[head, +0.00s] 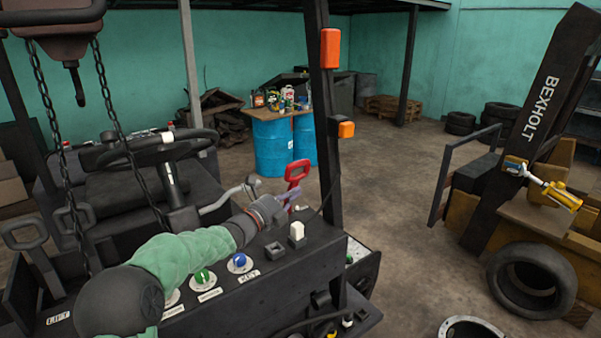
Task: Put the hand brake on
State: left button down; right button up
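A lever with a red loop handle (297,171), which looks like the hand brake, stands up at the far right side of the black forklift console (255,290). My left gripper (287,199) reaches in from the lower left, over the console. Its fingertips are at the lever's shaft, just below the red loop. They overlap the shaft in the picture, and I cannot tell whether they touch it or close on it. The lower part of the lever is hidden behind the gripper and console. My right gripper is not in view.
A steering wheel (150,148) and hanging chains (105,85) are on the left. A black post (325,120) rises just right of the red handle. Knobs, including a blue one (239,260), and a white switch (297,231) sit on the console. Open floor (400,200) lies to the right.

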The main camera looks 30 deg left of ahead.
aim_at(303, 176)
pick_arm(q)
jog(key=w+a+r+p, duration=0.2)
jog(key=w+p, duration=0.1)
jog(key=w, duration=0.5)
jog(key=shift+r, duration=0.25)
jog(key=shift+s+a, duration=0.1)
jog(key=shift+a, duration=0.05)
jog(key=shift+r+p, duration=0.1)
jog(key=shift+p, duration=0.2)
